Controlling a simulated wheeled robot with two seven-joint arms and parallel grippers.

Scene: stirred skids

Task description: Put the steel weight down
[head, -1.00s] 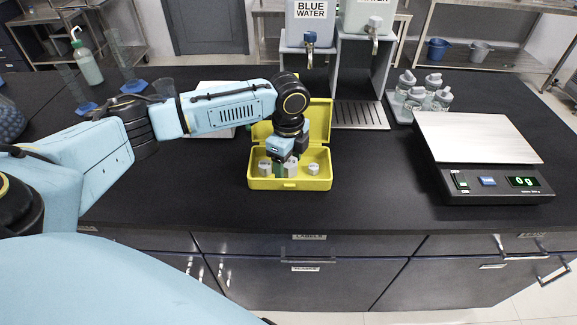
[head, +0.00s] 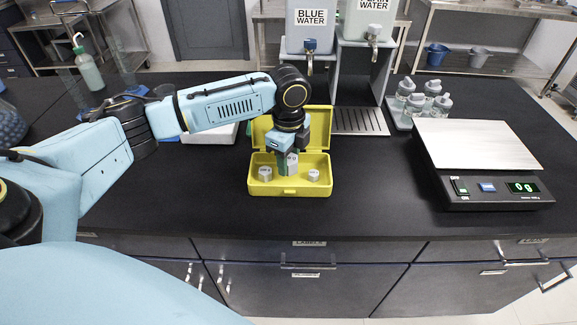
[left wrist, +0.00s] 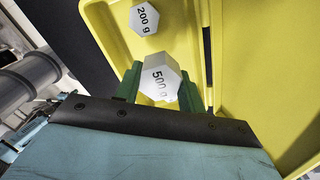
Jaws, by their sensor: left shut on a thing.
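The steel weight (left wrist: 160,76), marked 500 g, sits between the green fingertips of my left gripper (left wrist: 160,88) in the left wrist view. In the head view my left gripper (head: 288,164) points down over the yellow box (head: 290,190), shut on this weight (head: 293,158). The weight's lower part is hidden by the fingers, so I cannot tell whether it touches the box floor. My right gripper is not in view.
Two other weights stand in the box, one at left (head: 265,173) and one at right (head: 314,175). The box lid (head: 319,125) stands open behind. A scale (head: 480,150) is at the right, with capped bottles (head: 432,98) behind it. Black counter between box and scale is clear.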

